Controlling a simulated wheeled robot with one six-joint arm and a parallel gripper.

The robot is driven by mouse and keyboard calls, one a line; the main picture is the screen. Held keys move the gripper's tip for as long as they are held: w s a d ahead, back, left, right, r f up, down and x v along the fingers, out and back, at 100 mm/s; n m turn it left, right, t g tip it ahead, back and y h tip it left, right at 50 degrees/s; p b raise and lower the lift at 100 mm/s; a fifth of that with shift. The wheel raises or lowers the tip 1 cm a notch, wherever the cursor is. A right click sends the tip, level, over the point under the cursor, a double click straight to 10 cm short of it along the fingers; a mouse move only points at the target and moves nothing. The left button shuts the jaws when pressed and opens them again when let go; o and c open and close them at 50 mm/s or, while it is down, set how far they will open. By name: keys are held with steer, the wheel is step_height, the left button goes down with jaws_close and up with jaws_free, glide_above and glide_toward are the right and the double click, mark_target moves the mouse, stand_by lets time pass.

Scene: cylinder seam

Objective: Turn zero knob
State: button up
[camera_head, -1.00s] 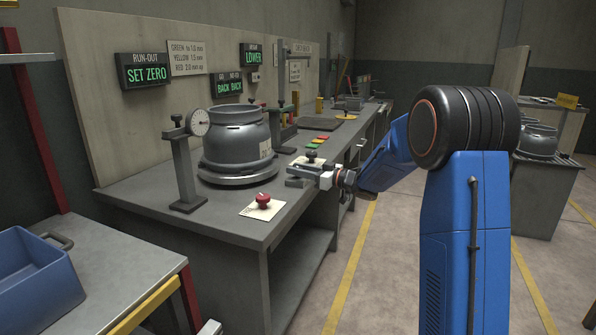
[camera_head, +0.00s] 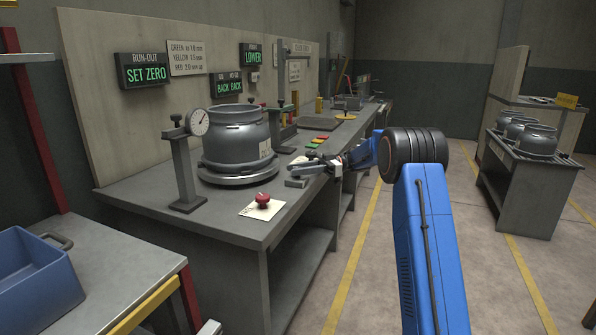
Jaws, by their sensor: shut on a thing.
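The zero knob (camera_head: 312,155) is a small dark knob on a pale plate near the bench's right edge, beyond the red button. My gripper (camera_head: 306,167) reaches in from the right at the plate and is shut on the knob. The fingers and wrist hide much of the contact, and the knob's angle is too small to read. The run-out display (camera_head: 147,71) on the back board reads SET ZERO. The dial gauge (camera_head: 199,122) stands on a post beside the grey cylinder (camera_head: 236,137), which rests on a round turntable (camera_head: 238,177).
A red mushroom button (camera_head: 263,199) sits on a pale card at the bench's front. A small grey block (camera_head: 297,182) lies just before my gripper. Coloured pads (camera_head: 319,139) lie behind it. A blue bin (camera_head: 38,283) is at lower left. The floor aisle at right is clear.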

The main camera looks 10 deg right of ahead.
steer(key=shift+n+g, duration=0.6)
steer(key=shift+g, duration=0.6)
steer(key=o, duration=1)
steer(key=shift+a, duration=0.1)
steer(key=shift+o, duration=0.2)
